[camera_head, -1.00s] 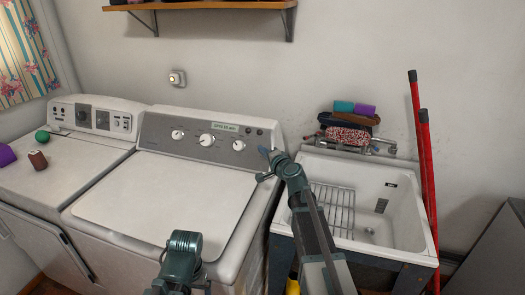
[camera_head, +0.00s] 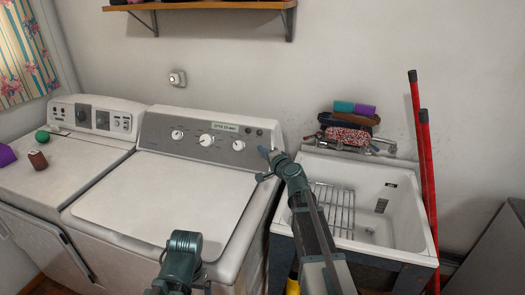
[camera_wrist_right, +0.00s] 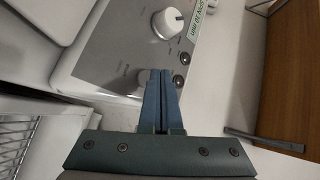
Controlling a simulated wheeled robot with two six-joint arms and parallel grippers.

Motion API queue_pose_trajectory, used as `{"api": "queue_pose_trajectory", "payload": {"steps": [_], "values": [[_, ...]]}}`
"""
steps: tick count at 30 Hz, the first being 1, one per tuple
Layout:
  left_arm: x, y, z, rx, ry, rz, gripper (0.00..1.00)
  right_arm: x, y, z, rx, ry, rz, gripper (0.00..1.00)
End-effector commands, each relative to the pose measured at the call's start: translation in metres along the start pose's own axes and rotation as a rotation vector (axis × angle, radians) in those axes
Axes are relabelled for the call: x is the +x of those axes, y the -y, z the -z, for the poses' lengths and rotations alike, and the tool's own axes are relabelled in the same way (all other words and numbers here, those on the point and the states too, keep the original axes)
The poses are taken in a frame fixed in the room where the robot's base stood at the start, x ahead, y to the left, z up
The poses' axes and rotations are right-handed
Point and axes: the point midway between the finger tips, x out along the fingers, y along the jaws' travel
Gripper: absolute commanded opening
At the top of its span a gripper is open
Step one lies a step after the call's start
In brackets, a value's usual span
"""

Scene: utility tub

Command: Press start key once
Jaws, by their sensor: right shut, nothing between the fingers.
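No readable label shows which is the start key. In the right wrist view the two buttons (camera_wrist_right: 182,70) lie just right of the fingertips. My right gripper (camera_head: 264,152) is shut and empty, at the panel's right end below the buttons. Its blue fingers (camera_wrist_right: 160,72) are pressed together; I cannot tell whether they touch the panel. My left arm's end (camera_head: 182,258) is low in front of the washer; its fingers do not show.
A second machine (camera_head: 95,118) stands at left, with a green item (camera_head: 42,136) and a brown item (camera_head: 38,160) on top. A white tub (camera_head: 405,215) with a wire rack is at right, beside red poles (camera_head: 427,170). A wooden shelf (camera_head: 205,5) hangs above.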

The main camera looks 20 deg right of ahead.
Motion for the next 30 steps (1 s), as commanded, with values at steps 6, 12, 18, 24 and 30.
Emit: {"api": "queue_pose_trajectory", "payload": {"steps": [6, 12, 18, 24, 30], "values": [[0.0, 0.0, 0.0, 0.0, 0.0, 0.0, 0.94, 0.0, 0.0, 0.0001, 0.0, 0.0, 0.0, 0.0], [0.0013, -0.0001, 0.0001, 0.0, 0.0, 0.0, 0.94, 0.0015, -0.0013, 0.001, 0.0, 0.0, 0.0, 0.0], [0.0045, -0.0004, 0.0003, 0.0, 0.0, 0.0, 0.94, 0.006, -0.0045, 0.0044, 0.0, 0.0, 0.0, 0.0], [0.004, -0.0004, 0.0002, 0.0, 0.0, 0.0, 0.94, 0.0058, -0.0041, 0.0045, 0.0, 0.0, 0.0, 0.0], [0.0042, -0.0004, 0.0002, 0.0, 0.0, 0.0, 0.94, 0.006, -0.0043, 0.0046, 0.0, 0.0, 0.0, 0.0]]}}
